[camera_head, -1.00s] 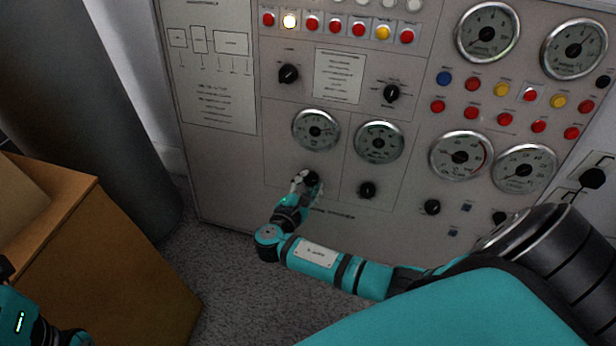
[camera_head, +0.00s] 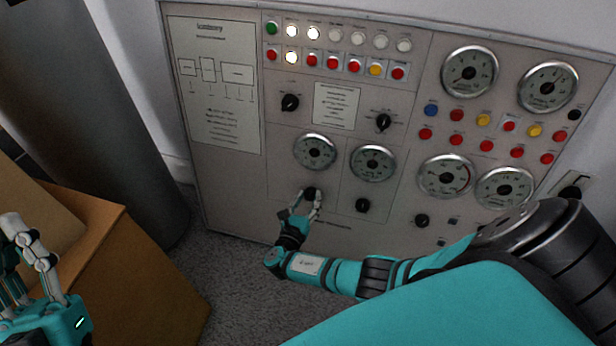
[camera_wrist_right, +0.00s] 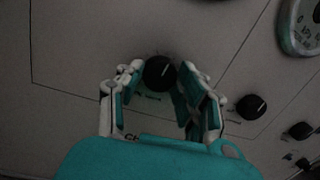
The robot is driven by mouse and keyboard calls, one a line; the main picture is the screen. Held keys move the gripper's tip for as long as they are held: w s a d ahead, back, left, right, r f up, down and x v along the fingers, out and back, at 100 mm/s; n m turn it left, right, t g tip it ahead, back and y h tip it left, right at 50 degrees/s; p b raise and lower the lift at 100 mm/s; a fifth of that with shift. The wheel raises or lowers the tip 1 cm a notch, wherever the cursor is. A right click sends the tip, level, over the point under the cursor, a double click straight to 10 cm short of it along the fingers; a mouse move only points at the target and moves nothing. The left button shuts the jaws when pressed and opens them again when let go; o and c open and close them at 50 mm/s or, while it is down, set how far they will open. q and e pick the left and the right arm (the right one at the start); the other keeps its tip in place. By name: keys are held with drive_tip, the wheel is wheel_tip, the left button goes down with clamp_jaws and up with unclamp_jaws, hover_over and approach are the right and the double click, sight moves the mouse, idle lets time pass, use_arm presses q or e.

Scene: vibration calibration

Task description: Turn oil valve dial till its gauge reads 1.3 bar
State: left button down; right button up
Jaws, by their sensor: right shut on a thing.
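The black valve dial (camera_head: 312,192) sits low on the grey panel, below a round gauge (camera_head: 315,151). The gauge's needle and numbers are too small to read surely. My right gripper (camera_head: 305,204) is at this dial, its fingers closed on either side of the knob. In the right wrist view the dial (camera_wrist_right: 159,73) shows between the fingertips of the right gripper (camera_wrist_right: 165,80). My left gripper (camera_head: 30,245) is at the lower left, away from the panel, with nothing seen in it. Its fingertips are partly cut off by the frame edge.
A second dial (camera_head: 362,205) and gauge (camera_head: 373,163) are just to the right. Two black knobs (camera_head: 290,102) (camera_head: 384,122) are above. Rows of lamps and buttons and more gauges fill the panel. A brown box (camera_head: 150,270) stands at the lower left, beside a dark column (camera_head: 120,130).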

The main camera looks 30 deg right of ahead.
drive_tip(key=n+p, duration=0.1)
drive_tip(key=n, duration=0.2)
drive_tip(key=shift+n+t, duration=0.3)
drive_tip(key=shift+n, duration=0.1)
use_arm(q)
drive_tip(key=w+f+g+y, duration=0.2)
drive_tip(key=w+f+g, duration=0.3)
drive_tip(key=f, duration=0.2)
drive_tip(key=shift+d+p, duration=0.15)
drive_tip(key=shift+p, duration=0.2)
use_arm(e)
drive_tip(key=shift+n, duration=0.6)
drive_tip(key=o, duration=1.2)
drive_tip(key=shift+f, duration=0.1)
drive_tip(key=shift+c, duration=0.2)
use_arm(q)
drive_tip(key=shift+g, duration=0.3)
use_arm(e)
drive_tip(key=v, duration=1.2)
drive_tip(key=shift+s, duration=0.15)
